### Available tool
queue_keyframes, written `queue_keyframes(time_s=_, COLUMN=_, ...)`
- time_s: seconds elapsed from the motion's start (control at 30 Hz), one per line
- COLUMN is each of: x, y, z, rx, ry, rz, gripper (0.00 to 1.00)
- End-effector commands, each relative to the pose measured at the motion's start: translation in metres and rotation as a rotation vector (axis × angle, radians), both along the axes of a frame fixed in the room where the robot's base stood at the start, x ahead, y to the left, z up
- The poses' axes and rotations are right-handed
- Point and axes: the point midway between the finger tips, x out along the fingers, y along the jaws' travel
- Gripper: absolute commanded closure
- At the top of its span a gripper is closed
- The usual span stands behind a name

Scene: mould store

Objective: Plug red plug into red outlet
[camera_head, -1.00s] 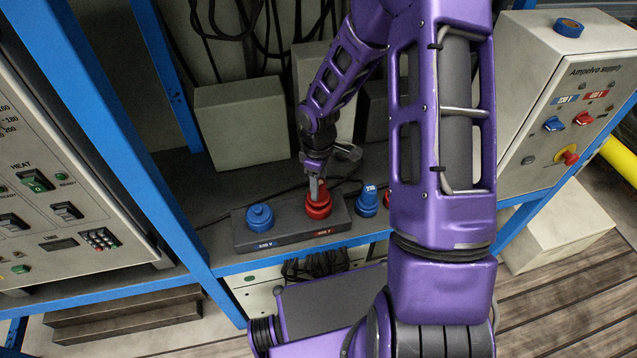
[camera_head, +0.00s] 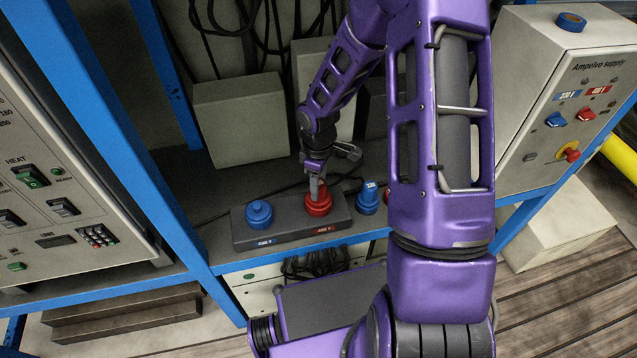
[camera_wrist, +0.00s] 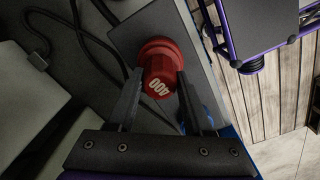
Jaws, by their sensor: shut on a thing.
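My gripper (camera_head: 317,183) points down over the right end of a dark grey outlet block (camera_head: 288,232). It is shut on the red plug (camera_head: 319,205). In the wrist view, the fingers stand on either side of the red plug (camera_wrist: 161,72), which has "400" in white on its end. The plug is upright at the red-labelled position of the block, where the red outlet is hidden beneath it. I cannot tell how deep it sits. A blue fitting (camera_head: 259,216) stands at the block's left, blue-labelled end.
A blue plug (camera_head: 368,197) stands just right of the block. A red thing beside it is mostly hidden by my arm. A beige box (camera_head: 238,120) stands behind, with black cables above. Blue shelf posts (camera_head: 150,170) and a control cabinet (camera_head: 50,200) are left; a supply box (camera_head: 560,90) is right.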

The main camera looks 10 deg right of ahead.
Motion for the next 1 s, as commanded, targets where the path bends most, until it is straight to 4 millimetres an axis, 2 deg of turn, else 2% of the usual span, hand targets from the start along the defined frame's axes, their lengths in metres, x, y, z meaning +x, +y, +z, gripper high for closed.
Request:
queue_keyframes(time_s=0.43, x=0.0002, y=0.0000, z=-0.0024, rx=0.000, ry=0.000, rz=0.000, gripper=1.00)
queue_keyframes(time_s=0.47, x=0.0002, y=0.0000, z=-0.0024, rx=0.000, ry=0.000, rz=0.000, gripper=0.44)
queue_keyframes(time_s=0.6, x=0.0002, y=0.0000, z=-0.0024, rx=0.000, ry=0.000, rz=0.000, gripper=0.19)
queue_keyframes(time_s=0.63, x=0.0001, y=0.0001, z=-0.0024, rx=0.000, ry=0.000, rz=0.000, gripper=0.14)
queue_keyframes(time_s=0.83, x=0.0001, y=0.0001, z=-0.0025, rx=0.000, ry=0.000, rz=0.000, gripper=0.14)
queue_keyframes(time_s=0.93, x=-0.0002, y=0.0000, z=-0.0027, rx=0.000, ry=0.000, rz=0.000, gripper=0.00)
queue_keyframes(time_s=1.0, x=-0.0002, y=0.0000, z=-0.0027, rx=0.000, ry=0.000, rz=0.000, gripper=0.00)
